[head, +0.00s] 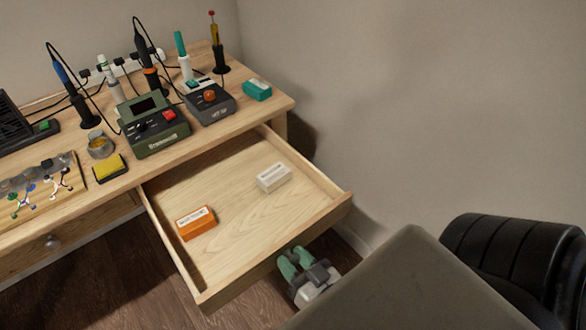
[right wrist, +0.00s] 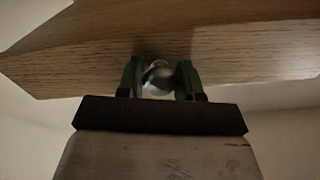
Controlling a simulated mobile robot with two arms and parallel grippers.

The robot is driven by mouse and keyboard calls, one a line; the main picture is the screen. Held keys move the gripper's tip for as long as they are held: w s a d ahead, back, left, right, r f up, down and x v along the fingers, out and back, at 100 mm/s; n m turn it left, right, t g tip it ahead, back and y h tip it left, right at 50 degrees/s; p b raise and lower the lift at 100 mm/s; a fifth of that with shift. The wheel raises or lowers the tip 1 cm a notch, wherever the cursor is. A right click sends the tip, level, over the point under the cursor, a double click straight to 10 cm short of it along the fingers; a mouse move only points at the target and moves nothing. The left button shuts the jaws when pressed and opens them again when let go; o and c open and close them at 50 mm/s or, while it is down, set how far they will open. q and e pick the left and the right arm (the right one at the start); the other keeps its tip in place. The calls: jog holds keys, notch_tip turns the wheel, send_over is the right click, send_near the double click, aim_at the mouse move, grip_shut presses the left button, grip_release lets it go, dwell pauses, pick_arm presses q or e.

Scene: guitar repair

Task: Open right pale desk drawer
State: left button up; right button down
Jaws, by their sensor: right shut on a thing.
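The right pale desk drawer (head: 240,225) is pulled well out from the desk in the head view. An orange box (head: 195,223) and a white box (head: 274,177) lie inside it. My right gripper (head: 290,262) is at the drawer's front, its green fingers partly hidden below the front edge. In the right wrist view my right gripper (right wrist: 160,80) is shut on a round metal knob (right wrist: 158,78) on the drawer front (right wrist: 225,62). My left gripper is not in view.
The desk top (head: 225,118) holds soldering stations, tool stands, a yellow sponge (head: 108,167) and a teal box (head: 257,90). Another drawer with a knob (head: 53,242) is shut at left. A wall stands close on the right. A black padded object (head: 515,260) is at lower right.

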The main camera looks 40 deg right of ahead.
jog(key=c, duration=0.7)
grip_release()
jog(key=shift+c, duration=0.2)
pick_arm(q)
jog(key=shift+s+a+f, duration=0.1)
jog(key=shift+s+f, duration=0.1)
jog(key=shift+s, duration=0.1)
pick_arm(e)
jog(key=s, duration=1)
jog(key=shift+s+d, duration=0.2)
jog(key=shift+s, duration=0.2)
